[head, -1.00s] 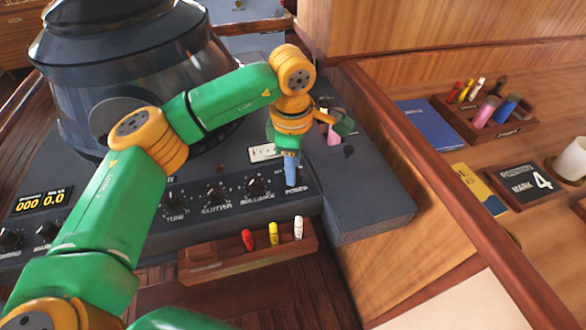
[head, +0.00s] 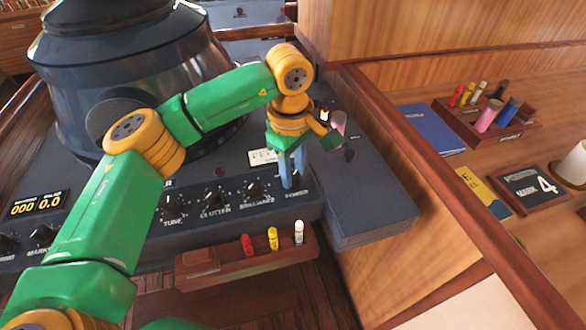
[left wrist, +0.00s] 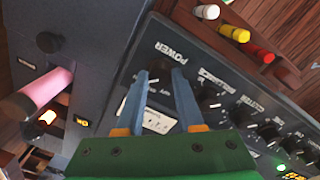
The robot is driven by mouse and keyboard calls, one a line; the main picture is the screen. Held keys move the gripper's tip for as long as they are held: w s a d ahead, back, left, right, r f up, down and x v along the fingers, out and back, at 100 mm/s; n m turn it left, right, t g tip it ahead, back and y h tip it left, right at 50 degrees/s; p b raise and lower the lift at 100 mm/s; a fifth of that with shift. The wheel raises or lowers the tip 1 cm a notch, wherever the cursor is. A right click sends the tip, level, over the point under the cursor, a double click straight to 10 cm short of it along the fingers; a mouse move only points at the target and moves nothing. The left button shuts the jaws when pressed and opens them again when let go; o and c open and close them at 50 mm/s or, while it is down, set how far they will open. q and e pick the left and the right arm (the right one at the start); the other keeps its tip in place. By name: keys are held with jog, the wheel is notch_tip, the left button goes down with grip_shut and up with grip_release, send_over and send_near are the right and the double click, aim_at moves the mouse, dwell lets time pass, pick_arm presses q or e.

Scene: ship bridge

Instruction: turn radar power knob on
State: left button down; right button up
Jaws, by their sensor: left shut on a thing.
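The knob's pointer and exact setting are hard to make out. My right gripper is not in view.
The clutter knob (head: 213,196) and brilliance knob (head: 254,188) sit left of the gripper. A pink cylinder (left wrist: 48,92) stands close by on the console. A wooden rack (head: 205,261) with red, yellow and white markers is below the panel. A wooden ledge rises at right.

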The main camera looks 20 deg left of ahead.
aim_at(293, 176)
pick_arm(q)
jog(key=c, duration=0.5)
grip_release()
jog(key=shift+c, duration=0.2)
jog(key=shift+r, duration=0.3)
notch_tip(293, 176, up, 6)
jog(key=shift+s+r+b, duration=0.1)
jog(key=shift+s+b, duration=0.05)
jog(key=shift+b, duration=0.4)
jog(key=shift+r, duration=0.15)
